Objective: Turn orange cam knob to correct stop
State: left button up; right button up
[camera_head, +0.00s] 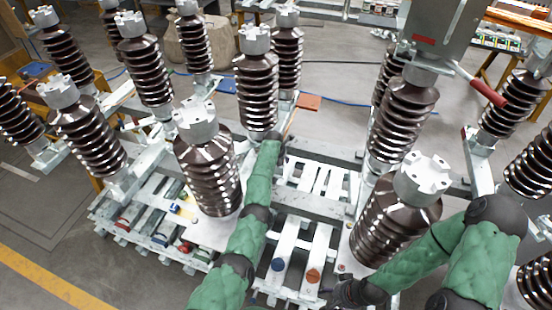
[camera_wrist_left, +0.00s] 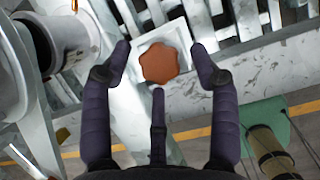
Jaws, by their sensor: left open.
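The orange cam knob (camera_wrist_left: 160,63), a lobed orange-brown disc, sits on a pale square plate in the left wrist view. My left gripper (camera_wrist_left: 160,50) is open, with one dark finger on each side of the knob and a third below it. Gaps show between the fingers and the knob. In the head view the left arm reaches up the middle, and its gripper is hidden or unclear near an insulator. My right gripper (camera_head: 350,293) is a dark shape at the bottom edge, and its fingers cannot be made out.
Ribbed brown insulators (camera_head: 257,90) stand on pale metal frames around both arms. A blue round part (camera_head: 278,264) and an orange round part (camera_head: 313,275) lie on the white bars low in the middle. A red-handled lever (camera_head: 482,88) juts out at the upper right.

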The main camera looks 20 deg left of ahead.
pick_arm(q)
jog(key=shift+c, duration=0.6)
jog(key=c, duration=1)
jog(key=shift+s+r+m+h+p, duration=0.15)
jog(key=shift+m+h+p, duration=0.15)
jog(key=shift+m+p, duration=0.7)
jog(key=shift+f+m+h+p, duration=0.3)
jog(key=shift+f+m+p, duration=0.15)
jog(key=shift+m, duration=0.15)
jog(key=o, duration=1.1)
jog(key=shift+s, duration=0.1)
jog(key=shift+r, duration=0.15)
